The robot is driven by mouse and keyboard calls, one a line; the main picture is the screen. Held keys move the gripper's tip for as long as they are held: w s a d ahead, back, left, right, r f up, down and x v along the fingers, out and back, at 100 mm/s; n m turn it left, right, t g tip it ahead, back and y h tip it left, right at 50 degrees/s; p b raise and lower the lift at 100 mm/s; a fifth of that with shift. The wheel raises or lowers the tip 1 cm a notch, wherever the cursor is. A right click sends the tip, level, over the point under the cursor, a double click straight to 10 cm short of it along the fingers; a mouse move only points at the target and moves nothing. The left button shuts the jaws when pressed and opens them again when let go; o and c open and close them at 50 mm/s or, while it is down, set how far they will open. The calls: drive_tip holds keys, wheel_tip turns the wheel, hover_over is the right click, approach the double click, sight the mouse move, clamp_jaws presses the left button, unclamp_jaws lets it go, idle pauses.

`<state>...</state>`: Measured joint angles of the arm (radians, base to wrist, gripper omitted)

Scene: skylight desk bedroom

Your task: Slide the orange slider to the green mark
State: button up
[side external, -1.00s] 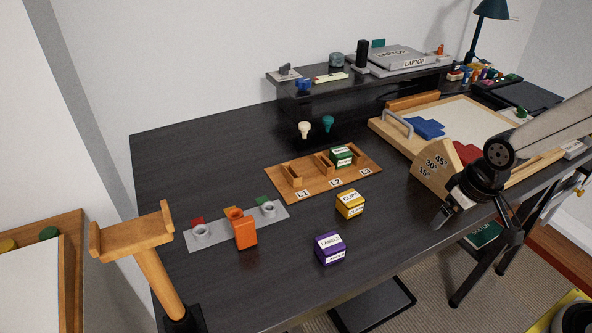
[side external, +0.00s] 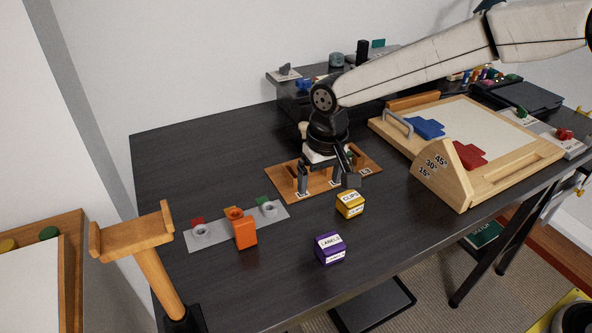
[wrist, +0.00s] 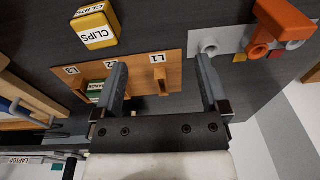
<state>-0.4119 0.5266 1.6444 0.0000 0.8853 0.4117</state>
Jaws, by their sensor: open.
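The orange slider (side external: 245,233) is at the middle of a grey plate (side external: 217,232), near a yellow mark. The green mark (side external: 264,200) is at the plate's right end, behind a grey ring; a red mark (side external: 197,221) is at the left end. In the wrist view the slider (wrist: 286,22) is at the upper right, and I cannot make out the green mark. My gripper (side external: 325,181) is open and empty, pointing down over the wooden slotted board, to the right of the slider and apart from it. In the wrist view its fingers (wrist: 162,66) straddle part of that board.
The wooden board (side external: 277,173) labelled L1 to L3 lies below my gripper. A yellow CLIPS box (side external: 350,204) and a purple LABELS box (side external: 330,248) stand in front. A wooden stand (side external: 135,234) rises at the left. The desk around the grey plate's front is clear.

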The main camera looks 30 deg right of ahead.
drive_tip(key=g, duration=0.1)
hover_over(243, 220)
drive_tip(key=shift+d+r, duration=0.15)
drive_tip(key=shift+d, duration=0.3)
drive_tip(key=shift+a, duration=0.55)
drive_tip(key=shift+f, duration=3.9)
drive_tip(key=shift+d, duration=0.1)
clamp_jaws()
